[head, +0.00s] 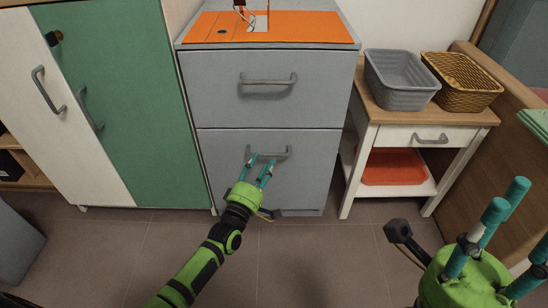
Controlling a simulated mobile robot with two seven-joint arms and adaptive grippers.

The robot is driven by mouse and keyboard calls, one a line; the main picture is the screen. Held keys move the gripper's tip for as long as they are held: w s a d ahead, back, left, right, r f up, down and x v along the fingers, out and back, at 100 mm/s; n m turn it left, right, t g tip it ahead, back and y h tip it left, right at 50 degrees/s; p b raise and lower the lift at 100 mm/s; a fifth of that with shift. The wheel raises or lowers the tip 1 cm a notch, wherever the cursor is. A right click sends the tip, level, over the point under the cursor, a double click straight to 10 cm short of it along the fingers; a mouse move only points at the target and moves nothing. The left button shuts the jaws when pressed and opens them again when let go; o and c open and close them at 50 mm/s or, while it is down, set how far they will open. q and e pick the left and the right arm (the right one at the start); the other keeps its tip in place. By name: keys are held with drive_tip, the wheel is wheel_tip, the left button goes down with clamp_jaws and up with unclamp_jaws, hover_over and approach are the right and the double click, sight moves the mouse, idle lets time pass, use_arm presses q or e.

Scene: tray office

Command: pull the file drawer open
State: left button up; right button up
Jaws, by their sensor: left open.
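A grey file cabinet has two drawers with grey bar handles. The upper drawer (225,95) and the lower drawer (310,185) both look closed, their fronts flush with the cabinet. My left gripper (262,160) is open at the lower drawer's handle (281,154). Its teal fingertips overlap the left part of that handle in the picture, and I cannot tell whether they touch it. No grip on the handle shows. My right gripper (515,215) is large in the lower right, its teal fingers apart and empty, away from the cabinet.
An orange mat (315,27) covers the cabinet top. A green and white cupboard (135,110) stands left. On the right, a small table (460,115) holds a grey basket (403,98) and a wicker basket (468,98), with an orange tray (393,168) below. The floor in front is clear.

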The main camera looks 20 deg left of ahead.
sight(268, 155)
use_arm(q)
drive_tip(key=b+x, duration=0.1)
drive_tip(key=x, duration=0.4)
drive_tip(key=shift+b, duration=0.35)
clamp_jaws()
